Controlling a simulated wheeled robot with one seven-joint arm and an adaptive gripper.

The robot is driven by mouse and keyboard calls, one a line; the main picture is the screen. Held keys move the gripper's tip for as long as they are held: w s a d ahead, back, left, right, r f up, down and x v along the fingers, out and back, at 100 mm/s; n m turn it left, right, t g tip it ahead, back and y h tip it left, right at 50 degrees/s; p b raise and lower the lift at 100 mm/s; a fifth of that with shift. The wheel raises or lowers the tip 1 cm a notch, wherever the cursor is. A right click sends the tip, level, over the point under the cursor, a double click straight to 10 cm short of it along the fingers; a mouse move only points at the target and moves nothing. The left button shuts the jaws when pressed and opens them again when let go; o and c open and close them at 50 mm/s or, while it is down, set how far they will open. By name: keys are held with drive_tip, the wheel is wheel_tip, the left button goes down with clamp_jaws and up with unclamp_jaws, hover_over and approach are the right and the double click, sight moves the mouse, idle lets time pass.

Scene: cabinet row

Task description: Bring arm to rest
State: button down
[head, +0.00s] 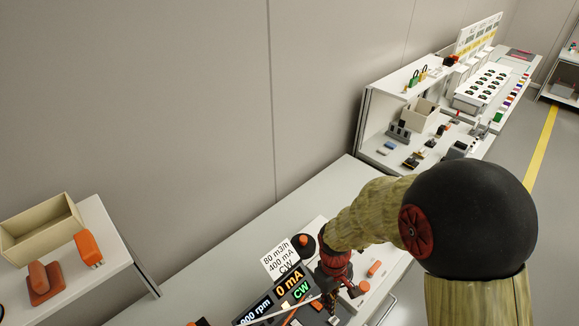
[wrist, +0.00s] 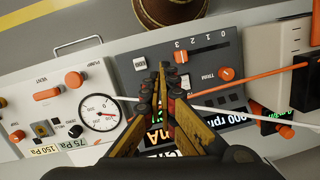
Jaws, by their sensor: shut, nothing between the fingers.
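My gripper (wrist: 172,78) is shut and empty in the wrist view, its yellow and black fingers pointing up over a control panel (wrist: 135,68). In the head view my arm reaches down from the right to the bench, and my gripper (head: 338,290) is small and partly hidden among the panel parts. A pressure gauge (wrist: 99,113) lies left of the fingers. A slider scale and an orange knob (wrist: 226,74) lie to their right. I cannot tell whether the fingers touch the panel.
An orange cable (wrist: 255,75) and a white cable (wrist: 215,104) run close by the fingers. A dark display (head: 290,290) stands at the bench. A shelf with a beige bin (head: 40,235) is at the left. More equipment benches (head: 440,120) stand at the back right, beside open floor.

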drive_tip(key=s+d+r+m+t+b, duration=0.2)
drive_tip(key=r+b, duration=0.1)
drive_tip(key=r, duration=0.4)
drive_tip(key=s+d+r+m+t+b, duration=0.2)
drive_tip(key=s+d+r+t+b, duration=0.1)
drive_tip(key=r, duration=0.4)
drive_tip(key=s+d+r+m+t+b, duration=0.2)
drive_tip(key=s+r+b, duration=0.1)
drive_tip(key=r, duration=0.4)
drive_tip(key=shift+d+m+t+b, duration=0.15)
drive_tip(key=shift+m+t+b, duration=0.15)
drive_tip(key=shift+b, duration=0.25)
